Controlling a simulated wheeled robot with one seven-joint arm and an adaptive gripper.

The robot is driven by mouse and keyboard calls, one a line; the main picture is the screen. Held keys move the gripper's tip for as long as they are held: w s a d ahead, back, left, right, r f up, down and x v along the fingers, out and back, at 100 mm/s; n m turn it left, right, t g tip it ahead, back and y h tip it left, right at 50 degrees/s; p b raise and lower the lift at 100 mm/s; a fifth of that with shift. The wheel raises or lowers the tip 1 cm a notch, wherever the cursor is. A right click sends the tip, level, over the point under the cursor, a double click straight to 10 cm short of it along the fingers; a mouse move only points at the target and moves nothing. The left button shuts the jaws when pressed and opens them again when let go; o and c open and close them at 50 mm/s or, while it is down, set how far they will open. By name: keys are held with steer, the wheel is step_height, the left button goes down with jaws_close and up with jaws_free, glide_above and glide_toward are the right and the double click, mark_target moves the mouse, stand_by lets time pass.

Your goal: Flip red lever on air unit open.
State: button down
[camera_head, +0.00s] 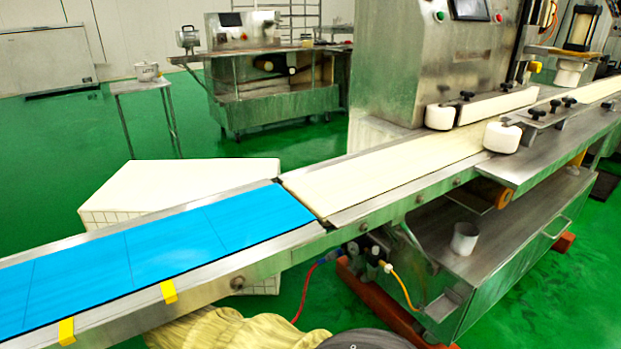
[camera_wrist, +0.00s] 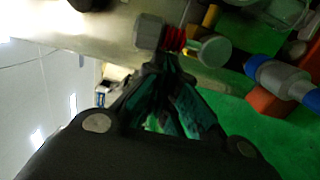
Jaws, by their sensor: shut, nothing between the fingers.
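The air unit (camera_head: 376,255) hangs below the conveyor frame in the head view, with a red hose on its left and a yellow hose on its right. I cannot make out the lever there. In the wrist view a small red part (camera_wrist: 175,39) sits between a grey fitting (camera_wrist: 148,32) and a round pale knob (camera_wrist: 211,50); I cannot tell whether it is the lever or how it is turned. My gripper (camera_wrist: 168,62) is shut and empty, its tips just below the red part in the picture. I cannot tell whether they touch.
A grey cylinder with blue ends (camera_wrist: 285,80) lies right of my fingertips, near an orange block (camera_wrist: 268,103). The conveyor with its blue belt (camera_head: 150,258) runs above the air unit. A steel cabinet (camera_head: 510,265) with a white cup (camera_head: 465,239) stands to the right.

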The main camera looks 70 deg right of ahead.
steer(key=shift+s+a+r+m, duration=0.1)
steer(key=shift+s+r+m, duration=0.05)
steer(key=shift+m, duration=0.25)
stand_by(0.3)
steer(key=w+a, duration=0.6)
steer(key=w, duration=0.4)
steer(key=shift+b, duration=0.4)
steer(key=shift+d, duration=0.1)
stand_by(0.4)
